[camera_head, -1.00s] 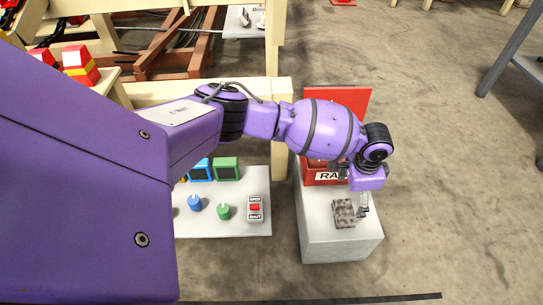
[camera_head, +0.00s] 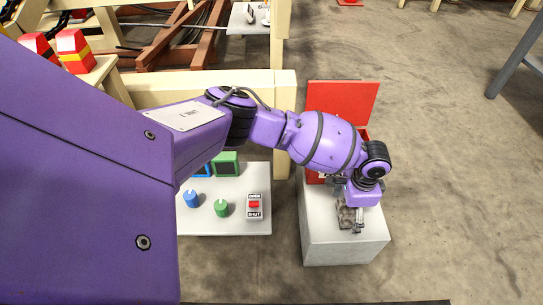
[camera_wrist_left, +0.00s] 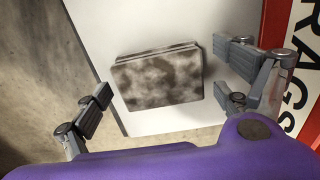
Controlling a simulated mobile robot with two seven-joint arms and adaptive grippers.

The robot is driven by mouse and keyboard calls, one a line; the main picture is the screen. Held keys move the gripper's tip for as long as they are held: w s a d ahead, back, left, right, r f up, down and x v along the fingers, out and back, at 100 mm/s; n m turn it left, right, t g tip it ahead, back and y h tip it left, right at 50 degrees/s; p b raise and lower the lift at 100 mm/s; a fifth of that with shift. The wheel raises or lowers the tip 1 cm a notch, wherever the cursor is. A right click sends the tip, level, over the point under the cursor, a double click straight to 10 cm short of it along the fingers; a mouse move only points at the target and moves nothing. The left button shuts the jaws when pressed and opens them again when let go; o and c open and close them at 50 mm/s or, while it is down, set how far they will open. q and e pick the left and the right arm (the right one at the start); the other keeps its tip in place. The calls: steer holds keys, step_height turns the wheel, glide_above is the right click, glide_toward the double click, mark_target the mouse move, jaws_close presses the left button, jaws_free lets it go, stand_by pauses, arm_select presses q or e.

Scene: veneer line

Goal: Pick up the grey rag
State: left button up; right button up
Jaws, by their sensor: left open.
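The grey rag (camera_wrist_left: 158,80) is a folded, mottled grey-brown pad lying flat on the white top of a block-shaped stand (camera_head: 318,238). In the head view the rag (camera_head: 345,216) is partly hidden by my left gripper (camera_head: 350,208), which is above it. In the left wrist view my left gripper (camera_wrist_left: 165,100) is open, with one finger on each side of the rag. The fingers appear apart from the rag; the exact height gap cannot be told. My right gripper is not in view.
A red rag box (camera_head: 343,95) with its lid up stands behind the rag on the same stand, its lettered front close to one finger. A control panel (camera_head: 235,228) with knobs and a switch is to the left. Concrete floor lies clear to the right.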

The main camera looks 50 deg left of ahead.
mark_target(350, 211)
arm_select(q)
steer(key=shift+w+r, duration=0.1)
steer(key=shift+r, duration=0.05)
steer(key=c, duration=1.4)
steer(key=shift+o, duration=0.2)
steer(key=shift+r+p, duration=0.3)
steer(key=shift+r, duration=0.15)
step_height(350, 211, up, 2)
steer(key=shift+r+p, duration=0.25)
steer(key=shift+p, duration=0.4)
steer(key=s+r+p, duration=0.2)
steer(key=s+d+r+p, duration=0.1)
steer(key=s+r+p, duration=0.1)
steer(key=r, duration=0.1)
steer(key=shift+s+d+r, duration=0.1)
steer(key=shift+s+r, duration=0.05)
steer(key=shift+r, duration=0.05)
steer(key=s+d+r+p, duration=0.2)
steer(key=s+r+p, duration=0.2)
steer(key=s, duration=0.5)
steer(key=shift+d+p, duration=0.4)
steer(key=shift+p, duration=0.45)
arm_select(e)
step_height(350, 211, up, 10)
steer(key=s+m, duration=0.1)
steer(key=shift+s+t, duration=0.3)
arm_select(q)
steer(key=shift+s, duration=0.1)
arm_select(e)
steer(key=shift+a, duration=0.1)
